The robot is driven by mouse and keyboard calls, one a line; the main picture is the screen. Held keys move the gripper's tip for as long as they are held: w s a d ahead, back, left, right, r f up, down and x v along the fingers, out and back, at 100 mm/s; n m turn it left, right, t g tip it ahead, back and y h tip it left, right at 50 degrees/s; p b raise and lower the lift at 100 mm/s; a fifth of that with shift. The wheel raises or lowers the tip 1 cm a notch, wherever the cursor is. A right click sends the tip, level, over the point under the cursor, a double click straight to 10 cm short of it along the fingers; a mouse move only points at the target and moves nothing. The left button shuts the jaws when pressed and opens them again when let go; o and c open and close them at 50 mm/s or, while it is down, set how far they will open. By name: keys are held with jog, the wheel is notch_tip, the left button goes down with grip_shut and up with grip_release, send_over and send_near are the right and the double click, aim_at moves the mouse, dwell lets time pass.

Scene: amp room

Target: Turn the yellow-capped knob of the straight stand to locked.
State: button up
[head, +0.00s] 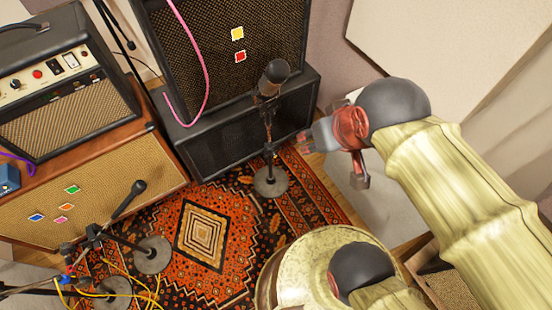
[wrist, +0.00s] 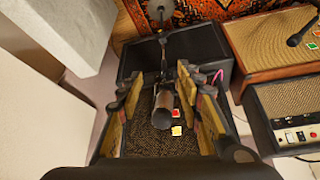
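The straight stand (head: 270,181) stands upright on the rug, with a round grey base and a dark microphone (head: 276,72) at its top. A brownish clip or joint (head: 265,103) sits just below the microphone. I cannot make out a yellow-capped knob on it. My gripper (head: 325,150) is to the right of the stand's pole, apart from it. In the wrist view my gripper (wrist: 161,88) has its fingers spread, with nothing gripped. The microphone (wrist: 162,116) shows between the fingers there, and the stand's base (wrist: 160,9) is at the top edge.
A black speaker cabinet (head: 225,120) stands behind the stand. A tan amp (head: 90,190) with a smaller amp (head: 70,95) on top is at left. Other microphone stands (head: 152,254) and yellow cables (head: 150,293) crowd the lower left. The patterned rug (head: 205,235) has bare room mid-floor.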

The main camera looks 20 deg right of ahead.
jog(key=shift+a, duration=0.15)
